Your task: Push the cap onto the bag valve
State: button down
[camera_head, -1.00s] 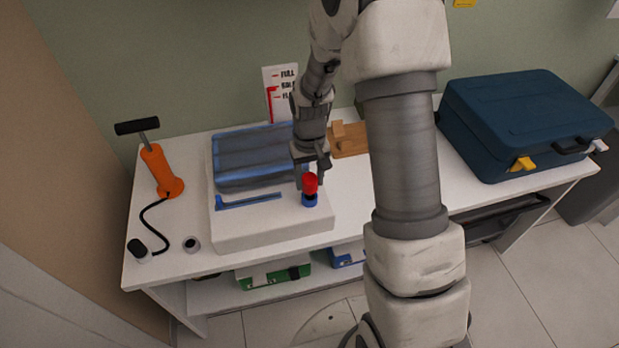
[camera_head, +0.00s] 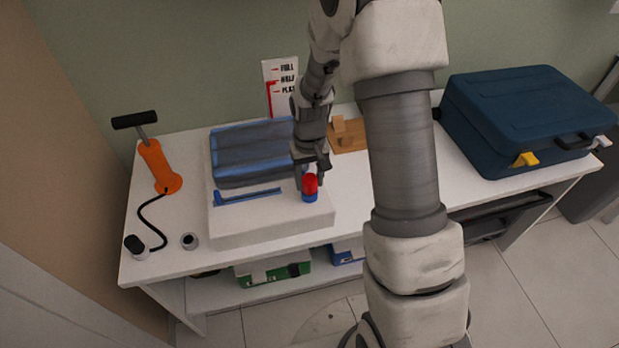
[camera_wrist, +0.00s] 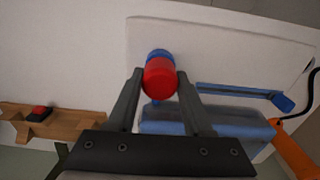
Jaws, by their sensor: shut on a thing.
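The red cap (camera_head: 310,184) is between the fingers of my gripper (camera_head: 312,178), which is shut on it. The blue valve (camera_head: 309,197) is directly below the cap, near the front right corner of a white block. Cap and valve look in line and very close or touching; I cannot tell whether the cap is fully seated. In the wrist view the red cap (camera_wrist: 160,78) sits between the two fingertips and hides much of the blue valve (camera_wrist: 157,54). The blue bag (camera_head: 250,152) lies on the white block (camera_head: 270,232), behind a blue strip (camera_head: 248,195).
A wooden holder (camera_head: 349,134) is behind my arm. A dark blue case (camera_head: 520,120) fills the right end. A level sign (camera_head: 281,88) is at the back.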

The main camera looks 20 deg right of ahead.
aim_at(310, 178)
jog(key=shift+f, duration=0.4)
jog(key=shift+c, duration=1.1)
grip_release()
jog(key=shift+r, duration=0.1)
notch_tip(310, 178, up, 17)
jog(key=p, duration=0.1)
jog(key=shift+p, duration=0.4)
jog(key=shift+r, duration=0.1)
jog(key=s+r+t+p, duration=0.1)
jog(key=s+r+t, duration=0.1)
jog(key=s+r, duration=0.5)
jog(key=s+r+t+p, duration=0.1)
jog(key=s+r+t, duration=0.2)
jog(key=s+r, duration=0.5)
jog(key=s, duration=0.5)
jog(key=shift+s+t, duration=0.25)
jog(key=shift+t, duration=0.05)
